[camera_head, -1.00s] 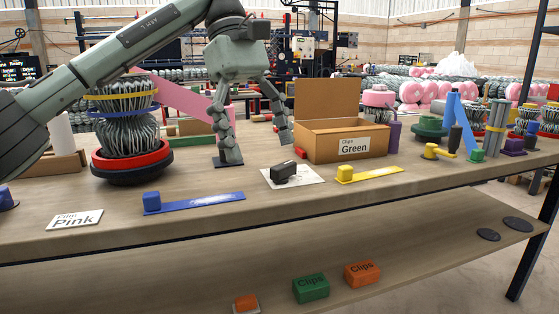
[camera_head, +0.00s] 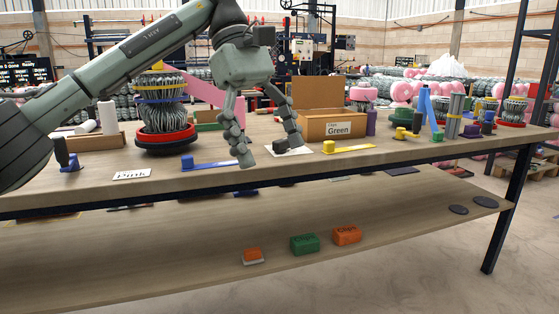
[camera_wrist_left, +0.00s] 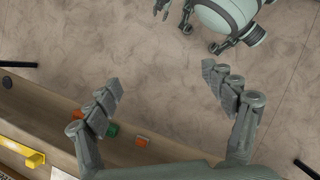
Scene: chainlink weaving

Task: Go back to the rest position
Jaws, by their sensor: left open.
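My left gripper (camera_head: 264,156) is open and empty.
The box labelled Green (camera_head: 340,128), a red-based spool (camera_head: 165,138) and the Pink card (camera_head: 132,175) stand on the bench. Orange and green clip boxes (camera_head: 304,244) lie on the lower shelf (camera_head: 140,250). The floor in front (camera_head: 420,270) is clear.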

